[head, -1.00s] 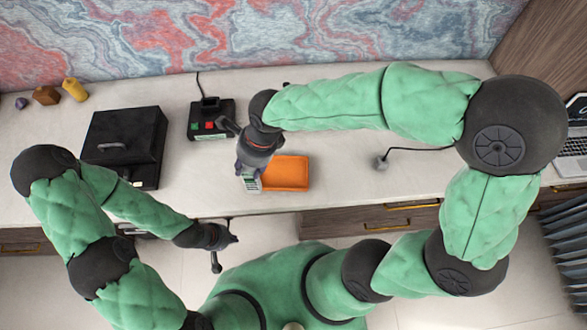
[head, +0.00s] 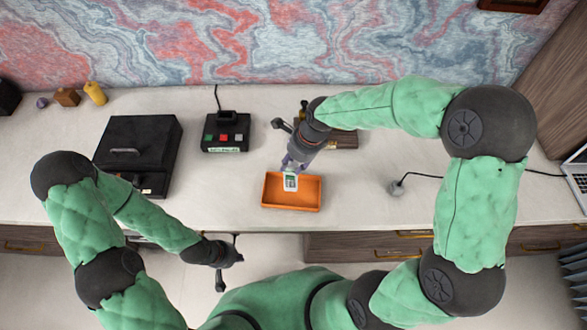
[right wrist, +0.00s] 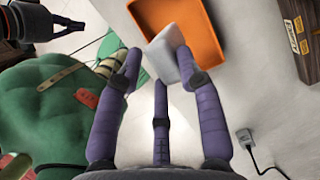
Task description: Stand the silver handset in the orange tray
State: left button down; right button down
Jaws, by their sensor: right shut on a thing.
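The orange tray (head: 311,206) lies on the desk near its front edge. My right gripper (head: 291,168) is shut on the handset's upper part from behind. In the right wrist view the pale handset (right wrist: 166,55) sits between purple fingers (right wrist: 160,75), overlapping a corner of the tray (right wrist: 207,42). I cannot tell whether it touches the tray floor. My left gripper (head: 232,258) hangs in front of the desk, away from the tray; its jaws are unclear.
A black box (head: 137,150) and a black device with coloured buttons (head: 225,133) stand left of the tray. A brown-and-black object (head: 342,139) lies behind my right gripper. A corded plug (head: 396,188) lies to the right, with a laptop (head: 577,175) beyond. Desk between tray and plug is clear.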

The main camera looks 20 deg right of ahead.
notch_tip(320, 180, down, 4)
jog(key=shift+w+d+r+b, duration=0.15)
jog(key=shift+b, duration=0.4)
jog(key=shift+r, duration=0.1)
jog(key=c, duration=0.8)
grip_release()
jog(key=shift+f, duration=0.2)
jog(key=shift+r, duration=0.1)
jog(key=p+v, duration=0.3)
jog(key=v, duration=0.9)
